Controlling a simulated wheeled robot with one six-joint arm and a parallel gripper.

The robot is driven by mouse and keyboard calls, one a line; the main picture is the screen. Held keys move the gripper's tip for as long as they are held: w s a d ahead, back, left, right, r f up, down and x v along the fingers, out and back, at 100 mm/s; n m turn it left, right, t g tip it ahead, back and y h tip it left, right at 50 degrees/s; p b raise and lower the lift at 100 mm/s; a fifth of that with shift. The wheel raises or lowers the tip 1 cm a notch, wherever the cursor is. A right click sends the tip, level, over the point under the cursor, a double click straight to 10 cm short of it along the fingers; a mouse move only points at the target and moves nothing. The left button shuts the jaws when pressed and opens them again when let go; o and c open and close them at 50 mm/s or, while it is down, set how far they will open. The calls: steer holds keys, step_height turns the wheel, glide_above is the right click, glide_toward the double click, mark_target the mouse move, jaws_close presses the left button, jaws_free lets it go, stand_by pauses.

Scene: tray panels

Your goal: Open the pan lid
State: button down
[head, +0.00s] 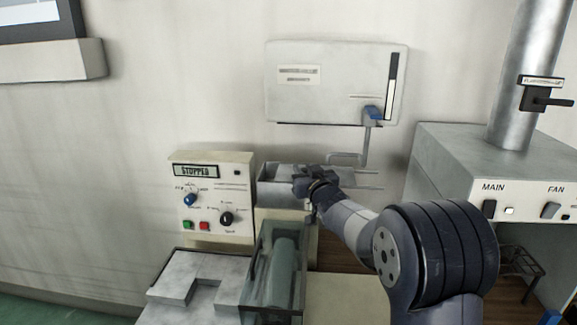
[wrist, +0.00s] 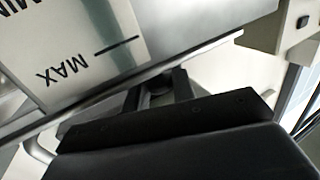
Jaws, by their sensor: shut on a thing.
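The grey metal pan (head: 280,172) sits beside the control box, below the wall panel. My gripper (head: 303,186) is at the pan's right part, and my arm hides some of it. In the wrist view my gripper (wrist: 158,92) is shut on a small dark part at the edge of a metal surface (wrist: 100,85); it looks like a knob or handle. That surface carries a white label with "MAX" and a black line. I cannot tell clearly where the lid ends and the pan begins, or whether the lid is raised.
The control box (head: 212,215) reading "STOPPED" stands left of the pan. A clear-covered roller unit (head: 283,270) is in front. A tap pipe (head: 366,145) hangs from the wall panel (head: 320,85). A grey cabinet (head: 455,165) with a duct is at right.

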steer(key=d+p, duration=0.1)
steer(key=d, duration=0.4)
steer(key=shift+s+d+p, duration=0.1)
steer(key=shift+d+p, duration=0.2)
steer(key=shift+d, duration=0.05)
steer(key=c, duration=1.3)
jaws_free()
steer(key=shift+o, duration=0.2)
steer(key=b+v, duration=0.2)
steer(key=v, duration=0.8)
steer(key=shift+s, duration=0.45)
